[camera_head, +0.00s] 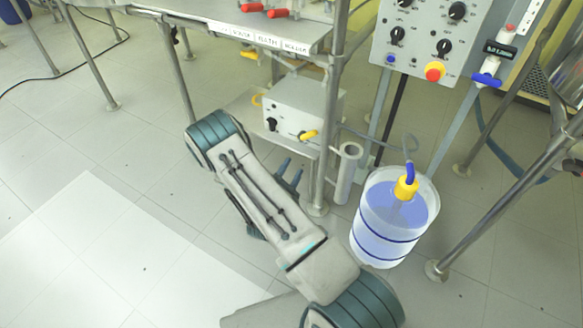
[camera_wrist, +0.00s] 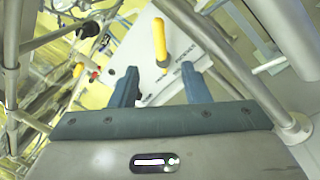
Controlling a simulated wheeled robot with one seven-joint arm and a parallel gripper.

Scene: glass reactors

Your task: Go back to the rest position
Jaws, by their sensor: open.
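My gripper (camera_head: 287,176) is partly hidden behind my arm in the head view, with its blue fingers showing below the bench and left of the clear bucket. In the wrist view, my gripper (camera_wrist: 160,86) is open, its two blue fingers apart with nothing held between them. A yellow handle (camera_wrist: 159,40) on a pale panel shows beyond the fingertips, apart from them. My arm reaches from the bottom of the head view up to the left and bends back towards the bench.
A clear bucket (camera_head: 372,235) of bluish liquid stands on the floor right of my arm. A white box (camera_head: 300,105) with yellow valves sits on the shelf under the bench (camera_head: 215,22). A control panel (camera_head: 425,35) is at upper right. Metal legs surround these; the left floor is open.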

